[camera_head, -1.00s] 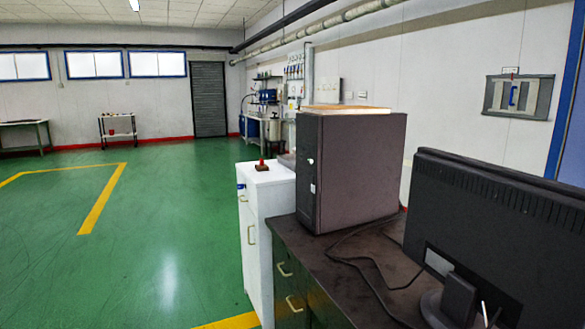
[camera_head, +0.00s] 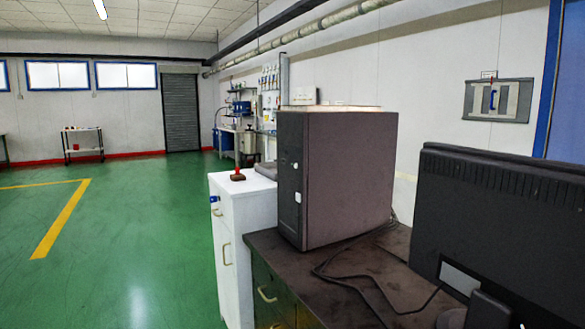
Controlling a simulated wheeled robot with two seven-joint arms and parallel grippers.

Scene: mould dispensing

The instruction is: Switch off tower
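The tower (camera_head: 340,178) is a dark grey-brown computer case standing upright on the dark desk (camera_head: 365,268), right of the middle in the head view. Its narrow front faces left and carries two small white spots, an upper one (camera_head: 295,166) and a lower one (camera_head: 298,196). I cannot tell whether the tower is on or off. Neither of my grippers shows in this view.
A black monitor (camera_head: 500,215) stands on the desk at the right, its back towards me, with a black cable beside it. A white cabinet (camera_head: 232,245) with a small red-topped object (camera_head: 238,175) stands left of the desk. Green floor (camera_head: 120,240) on the left is clear.

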